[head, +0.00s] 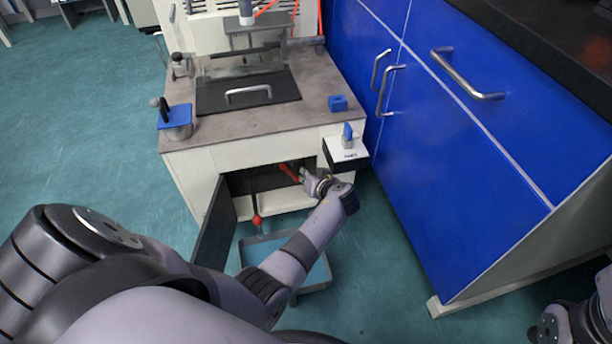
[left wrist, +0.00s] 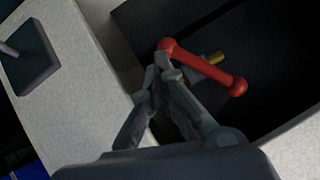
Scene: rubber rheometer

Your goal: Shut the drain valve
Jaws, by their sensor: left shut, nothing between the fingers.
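The red valve lever (head: 289,172) is inside the open lower compartment of the machine. In the left wrist view the lever (left wrist: 205,68) is a red bar with a ball at each end, lying slantwise beside a short brass stem. My left gripper (head: 303,175) reaches into the compartment mouth from the right. In the left wrist view the gripper (left wrist: 164,72) is shut and empty, its tips close to the upper ball. I cannot tell whether they touch it. Only a dark part of my right arm shows at the lower right of the head view.
A dark door (head: 214,232) stands open left of the compartment. A second red ball (head: 257,221) shows at its front edge. A blue tray (head: 262,250) is on the floor below. Blue cabinets (head: 440,140) stand close on the right. A small box (head: 346,150) sticks out above the gripper.

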